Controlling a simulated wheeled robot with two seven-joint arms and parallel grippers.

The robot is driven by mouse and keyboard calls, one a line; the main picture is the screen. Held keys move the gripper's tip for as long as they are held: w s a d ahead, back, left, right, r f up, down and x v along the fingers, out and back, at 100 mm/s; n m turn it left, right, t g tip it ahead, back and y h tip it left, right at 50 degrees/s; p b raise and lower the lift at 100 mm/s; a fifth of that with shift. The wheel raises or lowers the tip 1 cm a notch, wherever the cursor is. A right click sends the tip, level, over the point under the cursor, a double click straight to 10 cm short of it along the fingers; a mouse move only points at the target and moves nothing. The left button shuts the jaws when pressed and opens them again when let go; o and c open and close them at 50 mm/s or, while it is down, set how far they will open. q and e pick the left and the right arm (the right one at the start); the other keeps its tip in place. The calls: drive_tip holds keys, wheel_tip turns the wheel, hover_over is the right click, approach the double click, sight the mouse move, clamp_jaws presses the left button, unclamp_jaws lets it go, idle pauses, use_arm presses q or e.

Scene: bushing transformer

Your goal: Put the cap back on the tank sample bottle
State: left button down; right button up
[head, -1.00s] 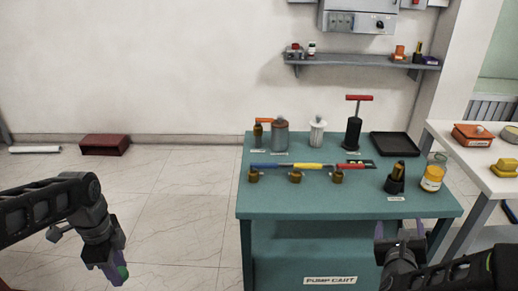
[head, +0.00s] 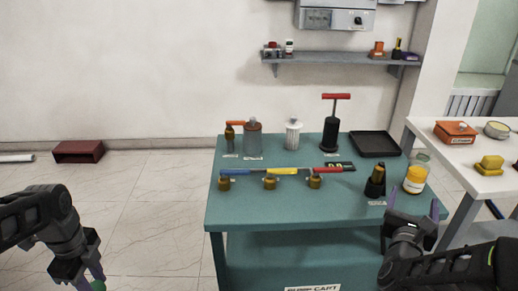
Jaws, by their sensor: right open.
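I cannot tell for sure which container is the tank sample bottle. A clear jar with a yellow band or contents (head: 414,180) stands upright at the right edge of the teal cart. A dark amber bottle (head: 376,178) in a black base stands left of it. No separate cap can be made out. My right gripper (head: 412,208) is open and empty, with purple-tipped fingers pointing up the picture, near the cart's front right corner and below the jar. My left gripper (head: 92,276) is low at the left, away from the cart; a green bit shows at its fingertips, and its jaw state is unclear.
The teal cart (head: 300,212) holds several small brass pots (head: 270,182), a grey canister (head: 253,142), a white ribbed piece (head: 293,134), a red-handled pump (head: 331,130) and a black tray (head: 375,144). A white table (head: 470,165) stands at right. The cart's front middle is clear.

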sight(417, 177)
use_arm(q)
drive_tip(key=shift+r+p, duration=0.75)
use_arm(e)
drive_tip(key=shift+x, duration=3.45)
use_arm(q)
drive_tip(key=shift+r, duration=0.3)
use_arm(e)
drive_tip(key=shift+w+d+r, duration=0.1)
drive_tip(key=shift+w+d, duration=0.1)
drive_tip(key=shift+w, duration=0.15)
use_arm(q)
drive_tip(key=shift+r+p, duration=0.6)
drive_tip(key=shift+p, duration=0.25)
use_arm(e)
drive_tip(key=x, duration=0.3)
drive_tip(key=shift+w+d+r, duration=0.1)
drive_tip(key=shift+w+d, duration=0.05)
drive_tip(key=shift+w, duration=0.05)
drive_tip(key=shift+w+d, duration=0.25)
drive_tip(key=shift+w, duration=0.1)
drive_tip(key=shift+c, duration=0.3)
drive_tip(key=c, duration=1.5)
